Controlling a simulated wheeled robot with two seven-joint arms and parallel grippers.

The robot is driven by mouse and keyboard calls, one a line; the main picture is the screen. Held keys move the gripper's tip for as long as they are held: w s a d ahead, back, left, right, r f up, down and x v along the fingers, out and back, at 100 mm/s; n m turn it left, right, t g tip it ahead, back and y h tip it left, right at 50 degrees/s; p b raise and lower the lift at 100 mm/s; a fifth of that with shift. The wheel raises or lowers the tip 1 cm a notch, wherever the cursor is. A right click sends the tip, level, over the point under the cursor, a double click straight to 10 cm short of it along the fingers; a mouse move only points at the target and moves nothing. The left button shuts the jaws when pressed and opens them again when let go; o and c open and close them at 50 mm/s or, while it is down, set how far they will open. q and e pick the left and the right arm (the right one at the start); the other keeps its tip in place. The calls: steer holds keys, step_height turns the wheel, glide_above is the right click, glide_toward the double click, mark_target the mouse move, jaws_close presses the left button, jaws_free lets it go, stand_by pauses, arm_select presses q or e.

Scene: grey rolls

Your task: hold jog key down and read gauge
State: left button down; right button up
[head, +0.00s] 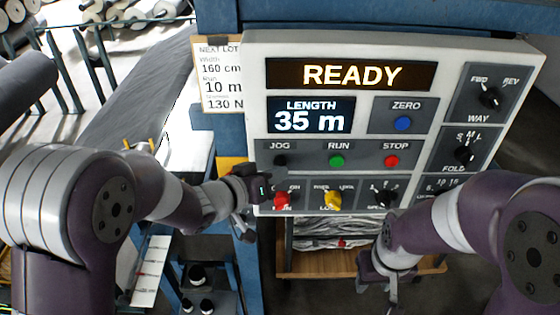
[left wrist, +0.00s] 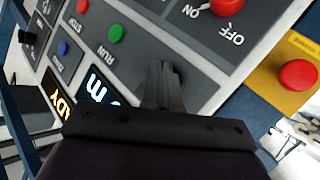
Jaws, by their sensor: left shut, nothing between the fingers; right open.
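A tilted control panel (head: 450,60) fills the middle of the head view. Its black JOG key (head: 281,160) sits left of the green RUN button (head: 336,161) and the red STOP button (head: 391,161). The upper display (head: 350,75) reads READY; the LENGTH display (head: 311,115) reads 35 m. My left gripper (head: 266,180) is shut and empty, just below and left of the JOG key. In the left wrist view its fingertips (left wrist: 163,72) point at the panel and hide the JOG key; contact cannot be told. My right gripper (head: 386,284) is open below the panel.
A red knob (head: 282,200), a yellow knob (head: 333,200) and a blue ZERO button (head: 403,123) are close by on the panel. A lot card (head: 218,80) hangs left. A red button on a yellow plate (left wrist: 297,74) shows in the left wrist view.

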arm_select(q)
steer(key=shift+w, duration=0.4)
steer(key=shift+w+p, duration=0.35)
steer(key=shift+w, duration=0.05)
stand_by(0.5)
steer(key=shift+s, duration=0.2)
stand_by(3.8)
steer(key=shift+s, duration=0.65)
steer(key=shift+s, duration=0.1)
steer(key=s, duration=0.4)
steer(key=shift+s, duration=0.4)
